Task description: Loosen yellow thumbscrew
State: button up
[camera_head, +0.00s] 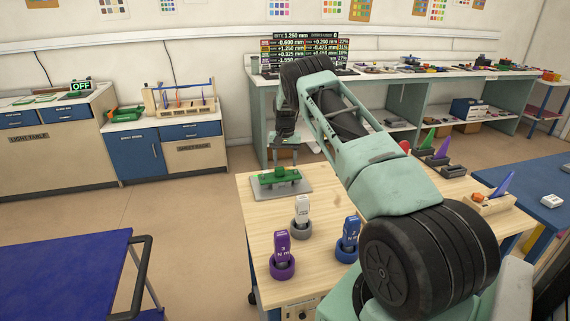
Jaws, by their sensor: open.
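I cannot make out a yellow thumbscrew in the head view; it may be hidden or too small. A green part (279,177) sits on a grey plate (297,189) at the far left of the wooden worktable (324,199). My gripper (284,158) points down just above the green part. Its jaws are open, with a finger on each side and nothing visible between them. Whether a finger touches the green part cannot be told at this size.
A purple driver (281,246), a white driver (302,210) and a blue driver (348,233) stand upright in ring holders in front of the plate. Green and purple wedge-shaped items stand at the table's right. A blue cart (70,270) is at lower left.

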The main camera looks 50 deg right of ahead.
jog(key=shift+f, duration=1.3)
jog(key=c, duration=1)
jog(key=shift+n, duration=0.5)
jog(key=n+b, duration=0.2)
jog(key=n, duration=0.1)
jog(key=shift+f+n, duration=0.1)
jog(key=shift+n, duration=0.3)
jog(key=n+b, duration=0.1)
jog(key=n, duration=0.5)
jog(key=shift+a+b, duration=0.2)
jog(key=shift+b, duration=0.2)
